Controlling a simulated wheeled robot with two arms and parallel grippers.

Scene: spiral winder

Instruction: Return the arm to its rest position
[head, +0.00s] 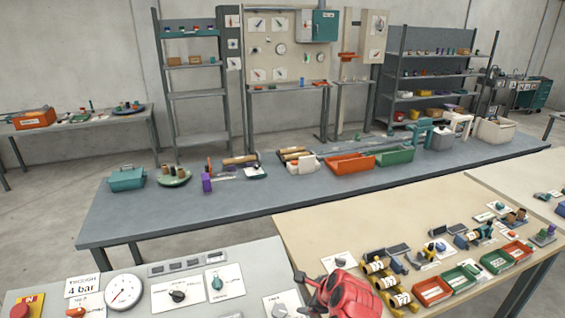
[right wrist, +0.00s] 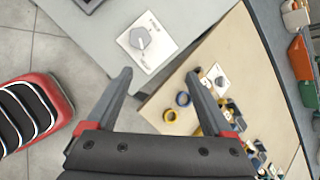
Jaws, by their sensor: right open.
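My right arm (head: 340,294), red and black, comes in at the bottom centre of the head view, above where the grey panel table and the beige table meet. My right gripper (right wrist: 158,76) shows in the right wrist view with its two grey fingers wide apart and nothing between them. Past the fingertips lie a white plate with a grey knob (right wrist: 141,39) on the grey table and the edge of the beige table. My left gripper is in neither view.
The grey panel table (head: 220,255) carries a round gauge (head: 124,291) and several knob plates. The beige table (head: 330,230) holds yellow-black rolls (head: 380,282), red and green trays and small parts. A long blue-grey table (head: 240,210) with bins stands behind. Shelves line the wall.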

